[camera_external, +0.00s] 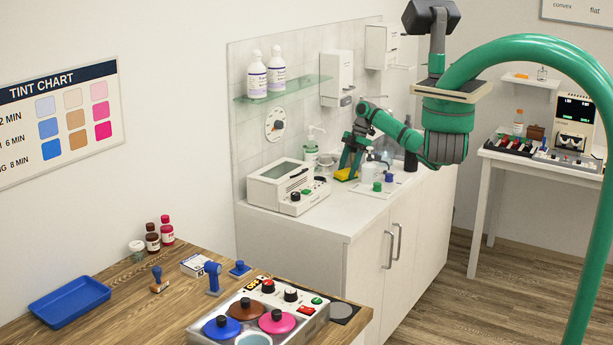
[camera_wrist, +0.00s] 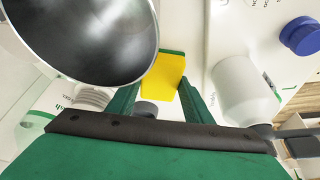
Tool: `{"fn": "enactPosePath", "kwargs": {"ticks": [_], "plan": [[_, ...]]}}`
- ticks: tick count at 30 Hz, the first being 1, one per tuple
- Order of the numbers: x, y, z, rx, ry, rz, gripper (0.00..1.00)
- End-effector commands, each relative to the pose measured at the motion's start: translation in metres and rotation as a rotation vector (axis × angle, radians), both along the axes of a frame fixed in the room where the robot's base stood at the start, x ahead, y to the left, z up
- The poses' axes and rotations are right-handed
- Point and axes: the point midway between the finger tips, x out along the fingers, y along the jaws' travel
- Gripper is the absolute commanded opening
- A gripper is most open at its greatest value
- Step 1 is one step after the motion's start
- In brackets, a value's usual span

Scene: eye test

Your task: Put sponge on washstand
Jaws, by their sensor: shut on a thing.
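The sponge (camera_external: 345,174) is yellow with some green, low over the back of the white counter cabinet (camera_external: 345,217), the likely washstand. I cannot tell whether the sponge touches the counter. My gripper (camera_external: 350,160) points down and is shut on it. In the wrist view the yellow face of the sponge (camera_wrist: 164,76) shows between the two green fingers of my gripper (camera_wrist: 160,92). The lower part of the sponge is hidden there by my wrist parts.
A pump bottle (camera_external: 311,150) stands left of my gripper, with a white device (camera_external: 280,184) further left. Small green and blue-capped items (camera_external: 389,179) stand at right. In the wrist view a dark round shape (camera_wrist: 85,35) and a white bottle (camera_wrist: 240,88) flank the sponge closely. The front counter strip is clear.

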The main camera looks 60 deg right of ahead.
Motion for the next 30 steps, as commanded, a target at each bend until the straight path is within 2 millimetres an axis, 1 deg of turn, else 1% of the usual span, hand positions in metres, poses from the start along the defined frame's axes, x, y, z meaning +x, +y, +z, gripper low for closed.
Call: {"fn": "enactPosePath", "kwargs": {"ticks": [1, 3, 12, 16, 20, 27, 30], "plan": [[0.0, 0.0, -0.001, 0.0, 0.0, 0.0, 0.51], [0.0, 0.0, -0.001, 0.0, 0.0, 0.0, 0.65], [0.0, 0.0, 0.0, 0.0, 0.0, 0.0, 0.65], [-0.001, -0.002, 0.008, 0.0, 0.0, 0.0, 0.65], [-0.003, -0.009, 0.027, 0.0, -0.001, 0.0, 0.65], [-0.01, -0.027, 0.073, -0.001, -0.001, -0.002, 0.65], [-0.012, -0.033, 0.088, 0.001, -0.001, 0.0, 0.65]]}}
